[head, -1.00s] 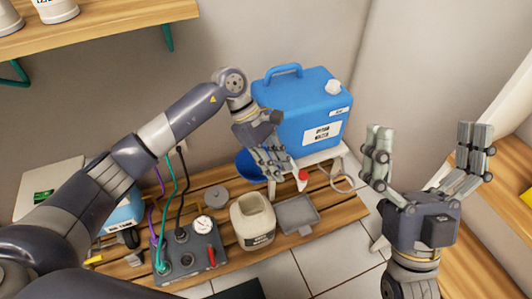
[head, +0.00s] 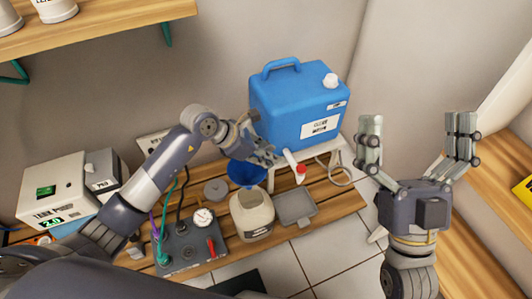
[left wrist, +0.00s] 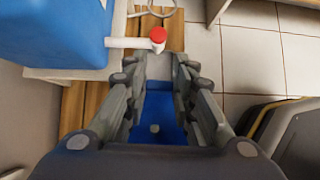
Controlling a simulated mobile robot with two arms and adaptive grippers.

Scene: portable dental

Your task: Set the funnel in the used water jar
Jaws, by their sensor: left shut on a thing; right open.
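The blue funnel (head: 247,174) is in my left gripper (head: 266,158), whose fingers are shut on its rim side. In the head view the funnel shows just behind the mouth of the cream used water jar (head: 252,216); whether it hangs above the jar's edge I cannot tell. The jar stands upright with its mouth open. In the left wrist view, blue of the funnel (left wrist: 158,122) shows between the fingers of the left gripper (left wrist: 160,85); the jar is not visible there. My right gripper (head: 415,140) is open and empty, off to the right.
A big blue water tank (head: 298,108) stands on a white stand behind, its red-tipped tap (head: 300,170) close to the left fingers.

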